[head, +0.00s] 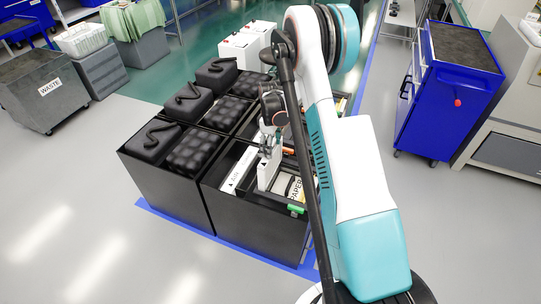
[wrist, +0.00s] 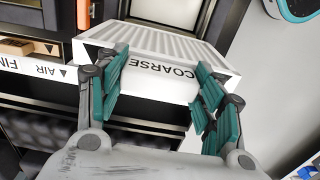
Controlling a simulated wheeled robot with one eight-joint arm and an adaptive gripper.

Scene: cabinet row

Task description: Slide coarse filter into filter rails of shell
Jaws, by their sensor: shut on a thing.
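The coarse filter (wrist: 160,80) is a white box with a pleated face and the word COARSE, upside down in the wrist view. My gripper (wrist: 160,64) is shut on it, one teal finger on each side. In the head view my gripper (head: 268,142) is above the open black cabinet, with the white filter (head: 266,176) upright below it, over or partly inside the opening. A white strip marked AIR and FIN (wrist: 38,69) lies left of the filter in the wrist view. I cannot make out the rails or whether the filter touches them.
A white panel with an arrow (head: 238,170) sits in the black cabinet (head: 250,226), left of the held filter. A PAPER-labelled item (head: 296,190) is on the right. Black padded covers (head: 195,152) top the neighbouring cabinets.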

